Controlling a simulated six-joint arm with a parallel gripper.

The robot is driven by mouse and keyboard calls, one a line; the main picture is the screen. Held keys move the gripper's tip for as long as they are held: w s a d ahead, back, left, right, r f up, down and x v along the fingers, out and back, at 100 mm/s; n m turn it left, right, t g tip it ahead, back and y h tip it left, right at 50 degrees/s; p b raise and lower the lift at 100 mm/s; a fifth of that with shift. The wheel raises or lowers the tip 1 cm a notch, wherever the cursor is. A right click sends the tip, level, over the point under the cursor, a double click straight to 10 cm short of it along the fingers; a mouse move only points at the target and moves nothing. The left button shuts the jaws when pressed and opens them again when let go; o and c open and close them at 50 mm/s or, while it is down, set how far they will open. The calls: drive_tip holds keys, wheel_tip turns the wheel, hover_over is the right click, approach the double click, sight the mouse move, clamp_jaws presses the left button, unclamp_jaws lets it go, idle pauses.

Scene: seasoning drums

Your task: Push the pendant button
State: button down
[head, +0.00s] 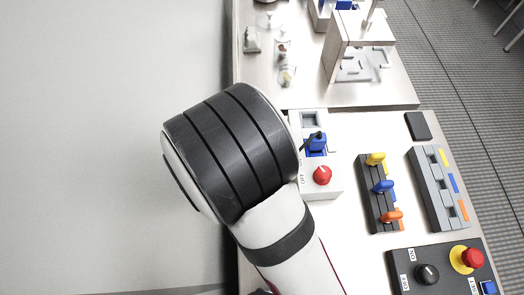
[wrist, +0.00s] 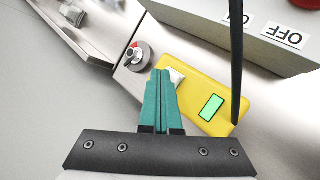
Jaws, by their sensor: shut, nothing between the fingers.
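The yellow pendant (wrist: 190,104) lies in the middle of the wrist view, with a lit green rectangle (wrist: 212,107) on its face. The fingers hide part of the pendant. In the head view my arm covers the pendant and the gripper.
A black cable (wrist: 237,55) runs up from the pendant's right end. A grey box with ON and OFF labels (wrist: 275,30) stands beyond it. A round metal knob (wrist: 138,56) is left of the pendant. The head view shows colored levers (head: 381,186) and a red emergency button (head: 473,258).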

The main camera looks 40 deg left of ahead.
drive_tip(key=shift+r, duration=0.8)
drive_tip(key=shift+r, duration=2.5)
